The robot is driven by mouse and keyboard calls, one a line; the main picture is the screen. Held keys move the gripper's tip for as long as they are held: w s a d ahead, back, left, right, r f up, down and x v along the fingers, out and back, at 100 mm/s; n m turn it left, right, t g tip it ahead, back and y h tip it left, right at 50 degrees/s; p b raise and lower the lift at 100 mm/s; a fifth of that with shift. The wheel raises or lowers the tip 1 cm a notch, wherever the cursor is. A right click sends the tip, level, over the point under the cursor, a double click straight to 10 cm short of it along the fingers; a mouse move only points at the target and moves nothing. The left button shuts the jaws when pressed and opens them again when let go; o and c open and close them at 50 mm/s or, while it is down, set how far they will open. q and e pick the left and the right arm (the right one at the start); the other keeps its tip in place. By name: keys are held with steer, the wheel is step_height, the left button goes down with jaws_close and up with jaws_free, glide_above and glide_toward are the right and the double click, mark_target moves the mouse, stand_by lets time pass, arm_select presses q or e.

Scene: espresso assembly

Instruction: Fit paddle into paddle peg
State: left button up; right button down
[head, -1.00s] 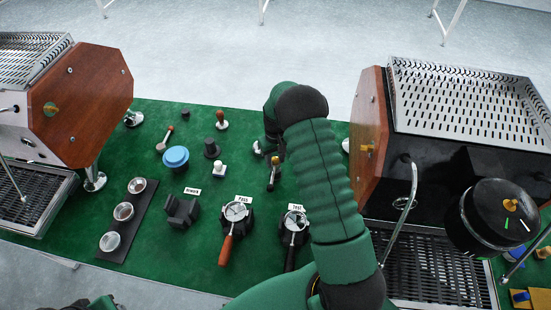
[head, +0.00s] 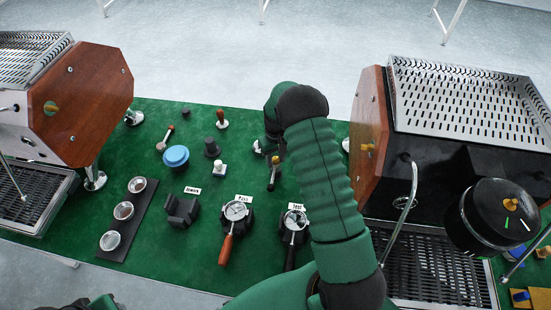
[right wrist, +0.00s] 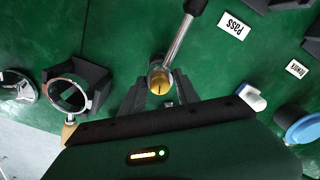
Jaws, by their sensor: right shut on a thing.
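The paddle appears to be a short lever with a silver rod, a black handle and a brass-coloured end (right wrist: 160,82) in the right wrist view. My right gripper (right wrist: 160,95) is shut on that brass end, the handle pointing away from the jaws. In the head view the lever (head: 272,179) shows just above the green mat, and my right arm hides most of the gripper. A brass fitting (head: 368,148) sits on the wooden side of the right machine; I cannot tell whether it is the paddle peg. My left gripper is out of view.
Portafilters stand in black holders at the "Pass" (head: 235,211) and "Test" (head: 293,222) labels. A blue-topped tool (head: 176,156), a white-topped tool (head: 219,170) and a black strip of cups (head: 123,211) lie left. Machines flank the green mat (head: 230,122).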

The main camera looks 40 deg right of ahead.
steer(key=shift+f+b, duration=0.55)
steer(key=shift+f, duration=0.5)
stand_by(0.4)
stand_by(0.4)
steer(key=c, duration=0.8)
jaws_free()
steer(key=shift+r+p, duration=2.3)
steer(key=shift+r, duration=0.8)
